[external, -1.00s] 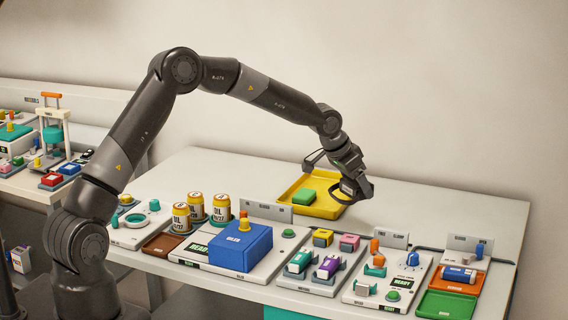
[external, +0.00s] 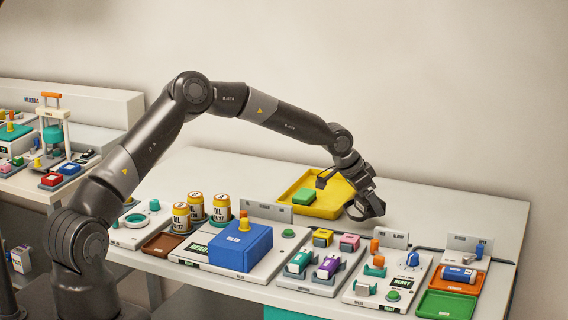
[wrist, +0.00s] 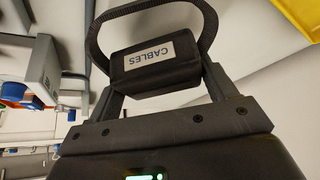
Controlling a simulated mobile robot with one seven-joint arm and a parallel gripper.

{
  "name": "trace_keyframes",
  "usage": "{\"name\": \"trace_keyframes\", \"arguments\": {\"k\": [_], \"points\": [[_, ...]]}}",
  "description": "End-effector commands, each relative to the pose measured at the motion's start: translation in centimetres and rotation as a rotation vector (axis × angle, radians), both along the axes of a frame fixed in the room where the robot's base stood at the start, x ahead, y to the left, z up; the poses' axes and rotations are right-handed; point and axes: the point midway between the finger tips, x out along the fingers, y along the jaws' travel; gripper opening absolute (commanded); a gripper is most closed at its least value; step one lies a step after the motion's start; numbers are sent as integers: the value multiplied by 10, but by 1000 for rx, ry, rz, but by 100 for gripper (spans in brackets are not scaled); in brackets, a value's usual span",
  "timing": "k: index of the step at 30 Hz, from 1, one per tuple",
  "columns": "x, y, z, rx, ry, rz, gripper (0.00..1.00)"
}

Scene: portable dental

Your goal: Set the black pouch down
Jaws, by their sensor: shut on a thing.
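The black pouch (wrist: 155,70) has a white label reading "CABLES" and a looped black handle. In the wrist view it sits between the two fingers of my gripper (wrist: 160,85), which is shut on it. In the external view my gripper (external: 362,200) is low over the right of the yellow tray, and the pouch is hard to tell apart from the dark fingers. I cannot tell whether the pouch touches the table.
The yellow tray (external: 328,208) holds a green block (external: 304,196) and lies left of my gripper. A white upright panel (external: 393,239) and a blue knob (external: 413,259) stand in front. The table (external: 450,210) to the right is bare.

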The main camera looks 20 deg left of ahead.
Motion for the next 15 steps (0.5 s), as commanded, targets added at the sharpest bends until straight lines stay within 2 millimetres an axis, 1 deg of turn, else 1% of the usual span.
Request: {"name": "trace_keyframes", "arguments": {"k": [5,12,15], "points": [[4,2,-8,0,0,-1,54],[4,2,-41,0,1,0,54],[4,2,-43,-1,-1,0,54]]}}
